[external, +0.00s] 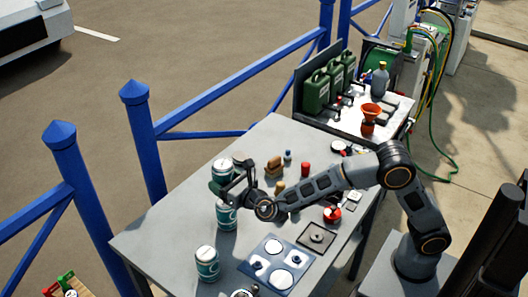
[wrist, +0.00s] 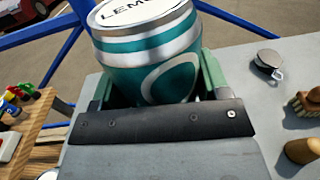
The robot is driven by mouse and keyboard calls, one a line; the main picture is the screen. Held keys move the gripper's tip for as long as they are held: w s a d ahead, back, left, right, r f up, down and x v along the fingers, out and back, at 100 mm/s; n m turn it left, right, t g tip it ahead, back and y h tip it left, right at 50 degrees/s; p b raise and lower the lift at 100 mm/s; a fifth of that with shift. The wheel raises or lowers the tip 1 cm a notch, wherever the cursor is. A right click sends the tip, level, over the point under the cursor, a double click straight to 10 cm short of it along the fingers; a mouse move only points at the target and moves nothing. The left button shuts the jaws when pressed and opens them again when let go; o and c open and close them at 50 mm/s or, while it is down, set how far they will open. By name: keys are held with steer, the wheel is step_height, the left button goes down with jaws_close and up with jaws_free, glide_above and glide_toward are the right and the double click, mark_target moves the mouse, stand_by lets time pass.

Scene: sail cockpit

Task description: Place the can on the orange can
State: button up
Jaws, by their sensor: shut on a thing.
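My gripper (external: 218,187) is shut on a teal can with white bands and a white top (external: 222,171). In the wrist view, this held can (wrist: 150,50) stands between the green fingers, slightly tilted in the picture, with "LEMO" readable on its top. A second teal can (external: 227,216) stands just below the held one in the external view, partly hidden behind my gripper; I cannot tell the gap between them. A third teal can (external: 207,263) stands upright nearer the table's front. No can that is clearly orange shows in either view.
The grey table (external: 160,235) also bears a small red cylinder (external: 305,170), a brush (external: 274,167) and a blue panel with round discs (external: 275,268). Blue railings (external: 145,130) run along the left. Green canisters (external: 318,90) and an orange funnel (external: 371,113) stand behind.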

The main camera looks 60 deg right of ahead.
steer(key=shift+w+f, duration=0.15)
steer(key=shift+f, duration=1.45)
steer(key=shift+f+b, duration=0.2)
steer(key=shift+b, duration=0.1)
steer(key=o, duration=1.1)
steer(key=shift+r, duration=0.1)
